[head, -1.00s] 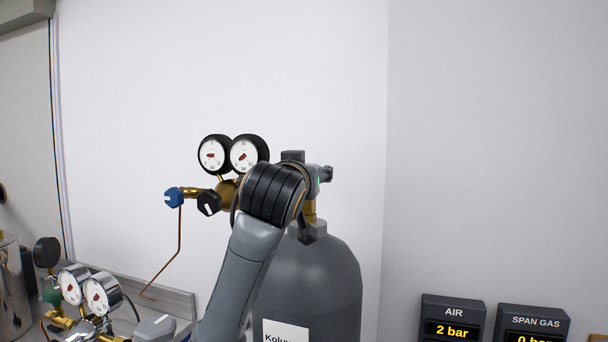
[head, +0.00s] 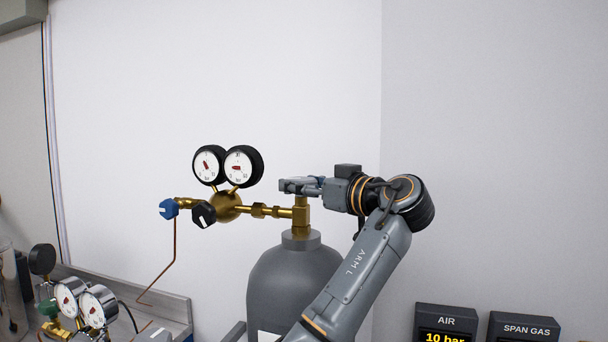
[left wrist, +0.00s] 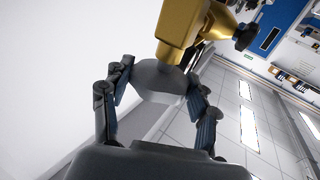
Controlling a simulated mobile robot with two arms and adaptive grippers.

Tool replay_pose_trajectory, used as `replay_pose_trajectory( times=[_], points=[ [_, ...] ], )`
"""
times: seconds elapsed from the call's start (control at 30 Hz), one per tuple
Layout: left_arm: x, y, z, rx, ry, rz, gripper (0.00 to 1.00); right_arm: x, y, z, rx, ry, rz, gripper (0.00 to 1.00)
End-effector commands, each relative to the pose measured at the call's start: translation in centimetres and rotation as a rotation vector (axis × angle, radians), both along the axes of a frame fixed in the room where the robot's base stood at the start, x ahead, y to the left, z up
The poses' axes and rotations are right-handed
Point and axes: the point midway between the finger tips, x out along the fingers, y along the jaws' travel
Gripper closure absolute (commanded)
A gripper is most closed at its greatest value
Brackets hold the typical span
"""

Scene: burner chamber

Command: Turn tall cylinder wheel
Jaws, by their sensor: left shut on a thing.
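The tall grey cylinder (head: 290,280) stands upright, with a brass valve stem (head: 301,214) on top. My left gripper (head: 297,186) reaches in from the right at the top of this stem. In the left wrist view, the fingers of my left gripper (left wrist: 158,100) are closed on both sides of the grey faceted wheel (left wrist: 160,82), next to the brass valve body (left wrist: 180,28). In the head view the fingers largely hide the wheel. My right gripper is not in view.
Two round gauges (head: 241,167) and a brass regulator with a black knob (head: 203,214) and a blue knob (head: 169,209) sit left of the valve. A smaller gauge set (head: 98,304) is lower left. The AIR display (head: 446,330) reads 10 bar.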

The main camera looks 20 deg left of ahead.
Motion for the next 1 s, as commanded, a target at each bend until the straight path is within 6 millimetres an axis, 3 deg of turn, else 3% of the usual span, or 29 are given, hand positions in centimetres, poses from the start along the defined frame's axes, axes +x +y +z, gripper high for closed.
replay_pose_trajectory(
  times=[0.03,0.3,0.97,1.0],
  points=[
    [0.1,0.0,0.7,0.004,0.000,0.029,0.72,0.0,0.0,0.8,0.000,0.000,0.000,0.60],
    [0.1,0.1,0.5,0.004,-0.002,0.148,0.72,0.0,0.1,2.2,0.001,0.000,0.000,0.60],
    [0.1,0.2,0.1,0.000,-0.003,0.202,0.72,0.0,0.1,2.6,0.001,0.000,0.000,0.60],
    [0.1,0.2,0.1,-0.001,-0.003,0.202,0.39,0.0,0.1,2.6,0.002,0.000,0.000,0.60]
  ],
)
